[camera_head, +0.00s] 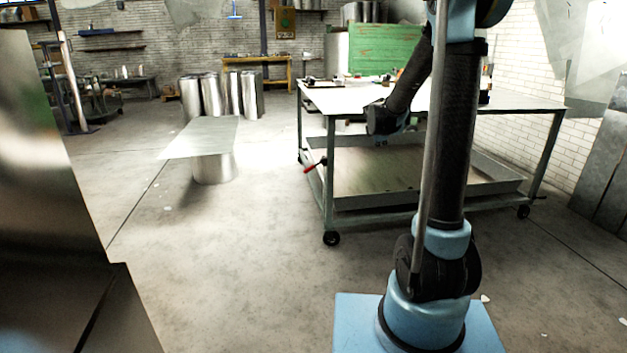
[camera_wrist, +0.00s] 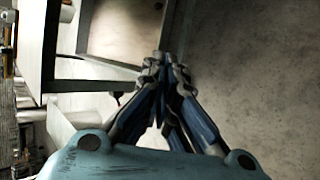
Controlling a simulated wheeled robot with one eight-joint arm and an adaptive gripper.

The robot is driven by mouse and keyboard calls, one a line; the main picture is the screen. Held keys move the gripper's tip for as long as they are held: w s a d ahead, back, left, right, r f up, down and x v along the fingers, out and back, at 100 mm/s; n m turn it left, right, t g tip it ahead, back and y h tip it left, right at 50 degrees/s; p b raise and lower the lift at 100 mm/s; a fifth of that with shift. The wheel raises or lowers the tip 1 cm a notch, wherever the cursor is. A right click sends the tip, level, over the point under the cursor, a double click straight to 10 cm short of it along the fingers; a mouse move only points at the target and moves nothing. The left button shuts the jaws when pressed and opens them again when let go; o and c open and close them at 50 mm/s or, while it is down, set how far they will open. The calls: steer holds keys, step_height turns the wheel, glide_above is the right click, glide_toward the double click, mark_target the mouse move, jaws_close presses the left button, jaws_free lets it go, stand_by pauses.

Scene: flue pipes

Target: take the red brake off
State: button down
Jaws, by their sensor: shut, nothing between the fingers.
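The red brake (camera_head: 309,169) is a small red-ended lever low at the left side of the wheeled metal table (camera_head: 352,97), near its front left leg, in the head view. I cannot make out any red in the wrist view. My gripper (camera_wrist: 164,58) is shut and empty in the wrist view, with its fingertips together. Table frame parts and pale concrete floor lie beyond it there. In the head view my wrist is above the table's lower shelf, to the right of the brake and apart from it; the fingers are hard to make out.
The table stands on casters (camera_head: 331,239), with a lower shelf tray (camera_head: 430,194). A sheet-metal plate (camera_head: 203,137) rests on a short drum to the left. Several metal cylinders stand behind. A large metal surface (camera_head: 40,200) fills the left edge. The floor between is clear.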

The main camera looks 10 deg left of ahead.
steer(key=w+a+f+n+t, duration=0.1)
steer(key=w+a+f+n, duration=0.15)
steer(key=w, duration=0.35)
steer(key=w+a+f+n+t, duration=0.1)
steer(key=w+a+f+n, duration=0.1)
steer(key=w+a+n, duration=0.3)
steer(key=n+t+y, duration=0.5)
steer(key=n+y, duration=0.1)
steer(key=n, duration=1.2)
glide_toward(313, 167)
step_height(313, 167, down, 8)
steer(key=d, duration=0.2)
steer(key=shift+w+a, duration=0.1)
steer(key=x, duration=1)
steer(key=shift+s+a+r, duration=0.2)
steer(key=shift+a+r, duration=0.1)
steer(key=shift+r, duration=0.25)
steer(key=shift+s+a+r, duration=0.25)
steer(key=shift+r, duration=0.25)
steer(key=shift+s+a+r, duration=0.2)
steer(key=shift+a+r, duration=0.1)
steer(key=shift+r, duration=0.25)
